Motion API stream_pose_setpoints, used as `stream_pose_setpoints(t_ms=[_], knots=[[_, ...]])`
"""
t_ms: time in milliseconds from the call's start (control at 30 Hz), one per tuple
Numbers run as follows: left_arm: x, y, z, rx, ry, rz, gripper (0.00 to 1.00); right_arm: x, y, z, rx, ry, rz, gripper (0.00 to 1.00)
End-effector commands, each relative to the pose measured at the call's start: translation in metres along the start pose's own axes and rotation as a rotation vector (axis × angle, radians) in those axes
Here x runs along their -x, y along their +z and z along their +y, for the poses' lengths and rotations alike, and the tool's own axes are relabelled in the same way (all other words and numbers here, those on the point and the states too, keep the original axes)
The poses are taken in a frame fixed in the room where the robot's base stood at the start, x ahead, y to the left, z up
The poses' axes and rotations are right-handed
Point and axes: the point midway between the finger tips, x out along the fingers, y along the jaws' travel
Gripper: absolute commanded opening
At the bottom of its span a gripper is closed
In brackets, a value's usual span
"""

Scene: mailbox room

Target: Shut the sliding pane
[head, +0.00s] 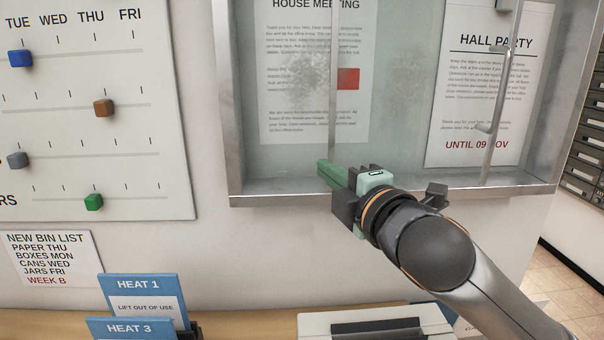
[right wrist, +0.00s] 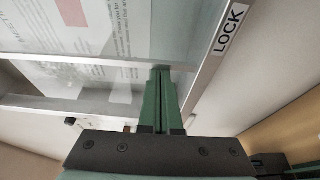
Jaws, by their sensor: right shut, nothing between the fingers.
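The glass-fronted notice case (head: 290,199) hangs on the wall with a metal frame. Its glass pane (head: 400,140) is clear with smudges, and a thin upright edge (head: 333,90) runs down it. A second upright bar with a handle (head: 490,127) stands further right. How far the pane stands open is hard to tell. My right gripper (head: 328,172) is shut and empty, its green fingertips at the foot of the thin edge, just above the lower frame. In the right wrist view the fingertips (right wrist: 160,72) lie close to that edge strip (right wrist: 80,60); contact is unclear. My left gripper is out of view.
A LOCK label (right wrist: 230,30) is on the case frame. Notices, including HALL PARTY (head: 480,80), hang inside. A day board (head: 150,150) with coloured sliders is on the left wall. Blue HEAT signs (head: 138,288) and a white box (head: 320,325) stand on the counter below.

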Motion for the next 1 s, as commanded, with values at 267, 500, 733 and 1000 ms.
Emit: stream_pose_setpoints(t_ms=[267,500,733,1000], knots=[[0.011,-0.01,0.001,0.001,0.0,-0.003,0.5,0.011,0.061,0.002,0.003,-0.003,-0.01,0.0],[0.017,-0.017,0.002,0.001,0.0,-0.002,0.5,0.027,0.106,0.001,0.003,-0.003,-0.009,0.0],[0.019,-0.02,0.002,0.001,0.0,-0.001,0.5,0.035,0.128,0.001,0.002,-0.001,-0.005,0.0],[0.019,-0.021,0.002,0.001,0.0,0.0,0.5,0.036,0.133,0.0,0.001,-0.001,-0.004,0.0]])
